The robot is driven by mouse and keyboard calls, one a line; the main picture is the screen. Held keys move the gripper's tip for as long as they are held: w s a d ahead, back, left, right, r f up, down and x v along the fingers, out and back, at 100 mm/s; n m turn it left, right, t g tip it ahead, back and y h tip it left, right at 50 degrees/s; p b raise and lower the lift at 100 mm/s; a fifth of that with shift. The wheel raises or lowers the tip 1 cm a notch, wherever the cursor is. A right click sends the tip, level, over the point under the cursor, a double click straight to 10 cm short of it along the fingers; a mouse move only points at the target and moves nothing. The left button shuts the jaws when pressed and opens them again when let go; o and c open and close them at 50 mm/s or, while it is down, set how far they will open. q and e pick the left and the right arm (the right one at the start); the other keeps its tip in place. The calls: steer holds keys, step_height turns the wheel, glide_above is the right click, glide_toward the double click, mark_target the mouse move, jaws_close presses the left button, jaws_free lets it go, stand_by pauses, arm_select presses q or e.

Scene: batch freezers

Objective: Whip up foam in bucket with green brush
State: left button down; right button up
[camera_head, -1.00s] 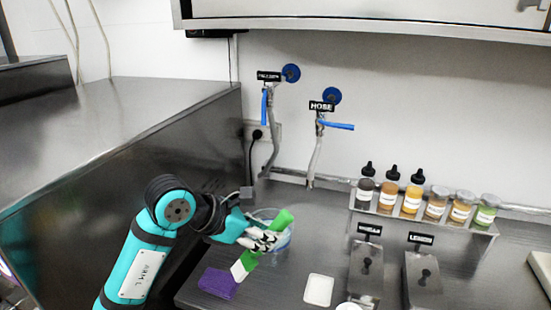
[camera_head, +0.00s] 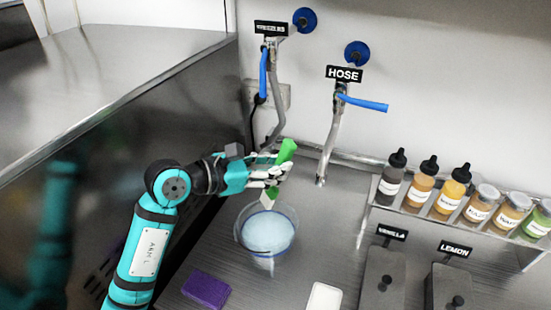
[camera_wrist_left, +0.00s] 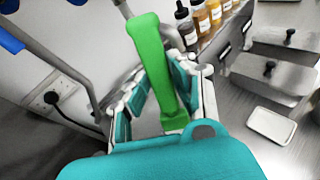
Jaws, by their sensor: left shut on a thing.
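A green brush (camera_head: 287,151) with a pale head is held in my left gripper (camera_head: 272,176), which is shut on its handle. The brush is tilted, its pale lower end just above the back rim of the bucket. It also shows in the left wrist view (camera_wrist_left: 150,50), between the fingers. The clear bucket (camera_head: 243,240) stands on the counter below the gripper and holds pale, whitish-blue contents. My right gripper is not in view.
A purple sponge (camera_head: 206,289) and a white tray (camera_head: 323,298) lie in front of the bucket. Two wall taps with blue levers, one labelled HOSE (camera_head: 345,74), hang behind. Bottles and jars (camera_head: 452,192) stand on a rack at right, above metal containers (camera_head: 383,280).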

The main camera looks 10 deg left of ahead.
mark_target(271, 195)
arm_select(q)
steer(key=shift+d+f, duration=0.1)
steer(key=shift+f, duration=0.05)
steer(key=shift+s+f, duration=0.1)
steer(key=shift+f, duration=0.1)
steer(key=shift+d+f+b, duration=0.3)
steer(key=shift+f+b, duration=0.25)
steer(key=shift+b, duration=0.05)
steer(key=shift+w+d+f+b, duration=0.2)
steer(key=shift+d+f+b, duration=0.1)
steer(key=shift+f, duration=0.2)
steer(key=shift+w+d+f+b, duration=0.15)
steer(key=shift+f+b, duration=0.15)
steer(key=shift+f, duration=0.15)
step_height(271, 195, down, 4)
steer(key=b, duration=0.3)
steer(key=shift+a+f+b, duration=0.15)
steer(key=shift+f+b, duration=0.1)
steer(key=shift+b, duration=0.1)
steer(key=f+b, duration=0.1)
steer(key=a+f+b, duration=0.1)
steer(key=f, duration=0.1)
steer(key=f+b, duration=0.1)
steer(key=b, duration=0.1)
steer(key=shift+s+a+f, duration=0.2)
steer(key=shift+s+f, duration=0.1)
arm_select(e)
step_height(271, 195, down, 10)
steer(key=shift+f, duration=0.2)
